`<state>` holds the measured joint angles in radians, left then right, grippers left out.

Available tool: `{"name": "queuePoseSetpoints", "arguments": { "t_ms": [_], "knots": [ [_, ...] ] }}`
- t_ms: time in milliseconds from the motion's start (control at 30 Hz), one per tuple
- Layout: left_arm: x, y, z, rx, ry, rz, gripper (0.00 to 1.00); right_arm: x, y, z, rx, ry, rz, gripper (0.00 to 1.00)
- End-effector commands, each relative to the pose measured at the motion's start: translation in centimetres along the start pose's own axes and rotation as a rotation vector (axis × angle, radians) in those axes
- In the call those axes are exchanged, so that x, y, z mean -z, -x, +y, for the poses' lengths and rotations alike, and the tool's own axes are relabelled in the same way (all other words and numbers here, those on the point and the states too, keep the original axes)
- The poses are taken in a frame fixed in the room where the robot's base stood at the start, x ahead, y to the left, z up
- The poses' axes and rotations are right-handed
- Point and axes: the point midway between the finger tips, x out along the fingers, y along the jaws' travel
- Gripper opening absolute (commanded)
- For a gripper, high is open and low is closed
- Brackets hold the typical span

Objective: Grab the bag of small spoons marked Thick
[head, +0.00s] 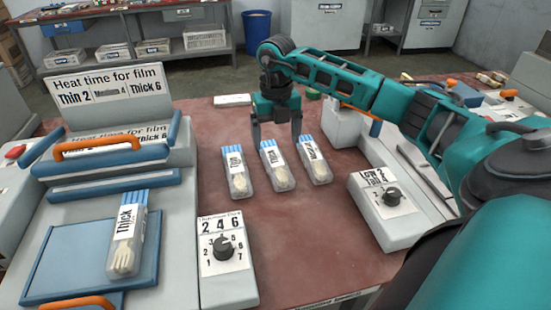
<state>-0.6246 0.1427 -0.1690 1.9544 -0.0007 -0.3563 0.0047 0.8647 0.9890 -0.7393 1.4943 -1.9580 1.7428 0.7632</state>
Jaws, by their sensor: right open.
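A clear bag of small spoons marked Thick (125,240) lies on the blue pad (62,262) of the press at the left. Three similar bags lie side by side on the red table: a left one (237,174), a middle one (277,168) and a right one (314,161). Their labels are small; the left and middle ones seem to read Thin, and the right one is hard to read. My right gripper (277,143) points down with its fingers apart and empty, at the far end of the middle bag. Whether it touches that bag is unclear. My left gripper is out of view.
A sign (106,88) above the press lists Thin 2, Medium 4, Thick 6. A dial box (224,258) stands right of the press, another dial box (388,205) at the table's right. The red table is bare between these boxes, in front of the three bags.

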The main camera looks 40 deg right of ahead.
Motion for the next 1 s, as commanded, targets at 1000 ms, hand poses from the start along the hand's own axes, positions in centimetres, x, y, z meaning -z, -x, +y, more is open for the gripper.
{"name": "queuePoseSetpoints", "arguments": {
  "t_ms": [1000],
  "knots": [
    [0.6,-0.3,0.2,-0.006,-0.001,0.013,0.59,0.2,-6.8,-0.1,-0.002,0.002,0.000,0.72]
  ]
}}
